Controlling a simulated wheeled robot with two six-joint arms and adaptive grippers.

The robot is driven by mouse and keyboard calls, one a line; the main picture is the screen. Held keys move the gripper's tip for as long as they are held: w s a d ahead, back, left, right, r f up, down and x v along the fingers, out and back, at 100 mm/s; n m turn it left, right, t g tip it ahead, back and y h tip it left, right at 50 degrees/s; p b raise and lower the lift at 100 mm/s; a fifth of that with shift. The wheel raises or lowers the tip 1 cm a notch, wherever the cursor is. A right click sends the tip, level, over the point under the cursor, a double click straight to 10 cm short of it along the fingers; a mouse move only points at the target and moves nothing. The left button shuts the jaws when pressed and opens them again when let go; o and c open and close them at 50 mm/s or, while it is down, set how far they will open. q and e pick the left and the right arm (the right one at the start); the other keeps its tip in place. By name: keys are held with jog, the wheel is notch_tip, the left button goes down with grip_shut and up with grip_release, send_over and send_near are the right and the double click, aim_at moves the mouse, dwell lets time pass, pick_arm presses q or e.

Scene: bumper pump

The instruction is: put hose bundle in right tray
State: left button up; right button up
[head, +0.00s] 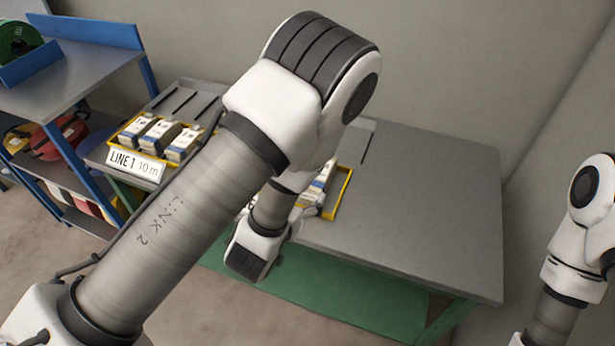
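A yellow tray (345,196) sits on the grey table to the right, largely hidden behind my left arm. White-and-grey labelled items show inside it. Another yellow tray (122,137) stands at the left, with several similar packs (160,136) and a sign reading "LINE 1 10 m". I cannot tell which object is the hose bundle; coiled items on the left shelves include a green coil (18,42) and a red one (62,140). My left arm crosses the middle, its wrist bending down in front of the table; its fingers do not show. My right arm is at the right edge, its gripper out of frame.
The grey table (430,205) is bare on its right side, with a green panel (350,295) below. A blue-framed shelf unit (75,75) stands at the left. Walls close off the back and right. Floor shows at lower left.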

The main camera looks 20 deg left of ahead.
pick_arm(q)
jog(key=s+a+f+n+g+y, duration=0.1)
jog(key=s+a+f+g, duration=0.3)
jog(key=f, duration=0.3)
jog(key=s+a+f+g, duration=0.1)
jog(key=s+f+g, duration=0.2)
jog(key=s+f, duration=0.4)
jog(key=s+a+f+g, duration=0.1)
jog(key=s+f+g, duration=0.2)
jog(key=s, duration=0.4)
jog(key=s+a+f+g, duration=0.1)
jog(key=s+f+g, duration=0.2)
jog(key=s, duration=0.3)
jog(key=shift+s+f+g+h, duration=0.3)
jog(key=shift+s+f+g, duration=0.1)
jog(key=shift+g, duration=0.1)
jog(key=shift+w, duration=0.1)
